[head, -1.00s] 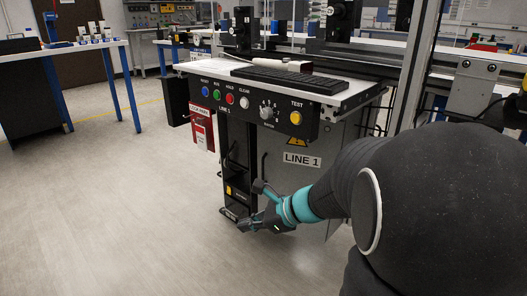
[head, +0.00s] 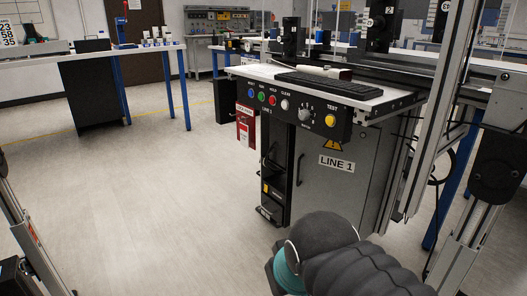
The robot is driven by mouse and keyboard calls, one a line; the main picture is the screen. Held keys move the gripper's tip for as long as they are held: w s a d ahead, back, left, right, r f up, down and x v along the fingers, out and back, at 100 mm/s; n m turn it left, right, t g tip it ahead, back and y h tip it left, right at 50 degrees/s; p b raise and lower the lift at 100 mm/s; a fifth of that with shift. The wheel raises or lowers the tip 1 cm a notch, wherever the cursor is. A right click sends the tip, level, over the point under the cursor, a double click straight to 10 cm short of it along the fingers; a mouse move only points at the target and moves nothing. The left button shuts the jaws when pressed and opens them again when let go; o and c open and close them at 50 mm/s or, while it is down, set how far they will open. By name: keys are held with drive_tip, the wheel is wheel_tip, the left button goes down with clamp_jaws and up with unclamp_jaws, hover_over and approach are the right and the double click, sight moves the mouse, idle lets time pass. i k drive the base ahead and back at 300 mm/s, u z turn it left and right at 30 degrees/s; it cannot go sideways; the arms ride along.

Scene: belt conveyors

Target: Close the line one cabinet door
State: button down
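The line one cabinet door (head: 335,195) is a grey panel with a "LINE 1" label, a yellow warning triangle and a dark handle (head: 299,170) at its left edge. My arm reaches in from the bottom, with the teal wrist ring in front of and below the door. My gripper's fingers are hidden or outside the picture, and no contact with the door shows.
The console (head: 290,103) with coloured buttons overhangs the cabinet. A red box (head: 246,125) hangs at its left. Metal posts (head: 460,150) and a cable stand close on the right. The floor (head: 150,190) on the left is open, up to a white table (head: 85,55).

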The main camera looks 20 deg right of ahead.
sight(328, 176)
drive_tip(key=u, duration=0.1)
drive_tip(key=k, duration=0.3)
drive_tip(key=u, duration=1.1)
drive_tip(key=i, duration=0.65)
drive_tip(key=z, duration=0.75)
drive_tip(key=i, duration=0.5)
drive_tip(key=z, duration=0.6)
